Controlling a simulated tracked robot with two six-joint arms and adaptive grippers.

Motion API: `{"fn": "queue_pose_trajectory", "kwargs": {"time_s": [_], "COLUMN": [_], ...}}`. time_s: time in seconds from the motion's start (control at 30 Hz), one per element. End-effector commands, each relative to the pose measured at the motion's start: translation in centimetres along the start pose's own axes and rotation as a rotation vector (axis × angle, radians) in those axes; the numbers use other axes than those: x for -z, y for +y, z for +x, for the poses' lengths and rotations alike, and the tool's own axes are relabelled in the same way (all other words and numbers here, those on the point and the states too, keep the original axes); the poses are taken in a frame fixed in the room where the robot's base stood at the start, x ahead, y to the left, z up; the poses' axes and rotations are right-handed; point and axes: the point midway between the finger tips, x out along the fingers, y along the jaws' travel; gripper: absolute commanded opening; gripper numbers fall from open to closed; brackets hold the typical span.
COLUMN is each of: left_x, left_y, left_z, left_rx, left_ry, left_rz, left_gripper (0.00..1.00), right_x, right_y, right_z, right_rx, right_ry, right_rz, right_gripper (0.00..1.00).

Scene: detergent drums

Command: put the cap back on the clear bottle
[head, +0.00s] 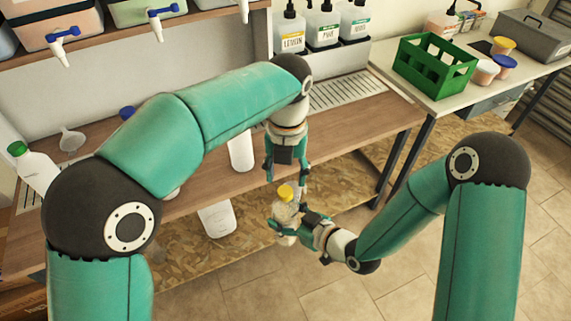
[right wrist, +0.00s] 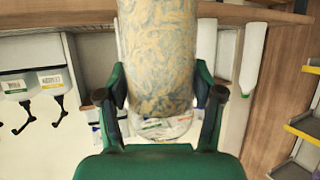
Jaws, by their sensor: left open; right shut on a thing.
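The clear bottle (head: 285,217) is held upright or nearly so in front of the bench, with my right gripper (head: 290,226) shut around its body. In the right wrist view my right gripper (right wrist: 160,92) has a finger on each side of the see-through bottle (right wrist: 158,55). The yellow cap (head: 286,192) is at the top of the bottle; I cannot tell whether it is seated. My left gripper (head: 287,183) points down from above, open, with its fingertips on either side of the cap. The cap does not show in the right wrist view.
White bottles stand on the bench (head: 385,122) and below it (head: 217,218); a green-capped bottle (head: 35,168) and a funnel (head: 71,139) are at left. Pump bottles (head: 322,25) stand behind. A green crate (head: 435,65) is on the right table. Floor space is clear at front right.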

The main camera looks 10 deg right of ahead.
Motion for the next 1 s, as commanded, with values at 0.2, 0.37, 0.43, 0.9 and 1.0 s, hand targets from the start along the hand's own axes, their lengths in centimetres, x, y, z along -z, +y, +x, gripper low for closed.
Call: {"fn": "queue_pose_trajectory", "kwargs": {"time_s": [0.2, 0.37, 0.43, 0.9, 1.0], "left_x": [0.14, 0.2, 0.22, 0.36, 0.38], "left_y": [0.06, 0.11, 0.12, 0.26, 0.28], "left_z": [-0.03, -0.11, -0.16, -0.68, -0.83], "left_rx": [-0.004, -0.007, -0.009, -0.021, -0.024], "left_ry": [0.006, 0.008, 0.009, 0.006, 0.005], "left_rz": [-0.43, -0.789, -0.947, -2.002, -2.226], "left_gripper": [0.56, 0.56, 0.56, 0.56, 0.56], "right_x": [0.12, 0.12, 0.12, 0.12, 0.12], "right_y": [0.03, 0.03, 0.03, 0.03, 0.03], "right_z": [0.0, 0.0, 0.0, 0.0, 0.0], "right_rx": [-0.001, -0.001, -0.001, -0.001, -0.001], "right_ry": [0.003, 0.003, 0.003, 0.003, 0.003], "right_rz": [-0.001, -0.001, -0.001, -0.001, -0.001], "right_gripper": [0.0, 0.0, 0.0, 0.0, 0.0]}}
